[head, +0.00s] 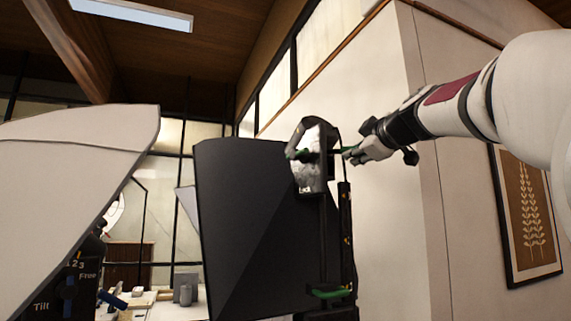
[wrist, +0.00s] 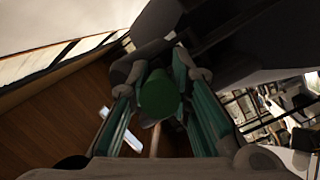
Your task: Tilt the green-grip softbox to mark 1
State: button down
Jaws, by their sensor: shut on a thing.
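The green-grip softbox (head: 255,225) is a large black box in the middle of the head view, on a dark stand. A silvery head part with green pieces (head: 312,165) sits at its upper right side. My gripper (head: 352,153) reaches in from the right at that height. In the wrist view my gripper (wrist: 160,90) is shut on the round green grip (wrist: 160,94), which shows end-on between the two fingers. The dark body of the softbox fills the upper right of the wrist view. No mark numbers on this softbox are readable.
Another softbox with a pale face (head: 75,165) stands at the left. A white table (head: 180,311) with small items is behind. A framed picture (head: 527,215) hangs on the right wall.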

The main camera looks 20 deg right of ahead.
jog(key=shift+w+f+b, duration=0.1)
jog(key=shift+f+b, duration=0.05)
jog(key=shift+b, duration=0.15)
jog(key=shift+w+f+b, duration=0.2)
jog(key=shift+f+b, duration=0.05)
jog(key=shift+b, duration=0.8)
jog(key=shift+f+t+b, duration=0.2)
jog(key=shift+t+b, duration=0.1)
jog(key=shift+b, duration=0.65)
jog(key=shift+f+b, duration=0.2)
jog(key=shift+b, duration=0.8)
jog(key=f+t+b, duration=0.1)
jog(key=b, duration=0.4)
jog(key=f+m+t+b, duration=0.1)
jog(key=b, duration=0.4)
jog(key=shift+w+f+h, duration=0.25)
jog(key=shift+w+h, duration=0.05)
jog(key=shift+a+b, duration=0.1)
jog(key=shift+b, duration=0.6)
jog(key=c, duration=1.4)
grip_release()
jog(key=shift+c, duration=0.2)
jog(key=shift+s, duration=0.15)
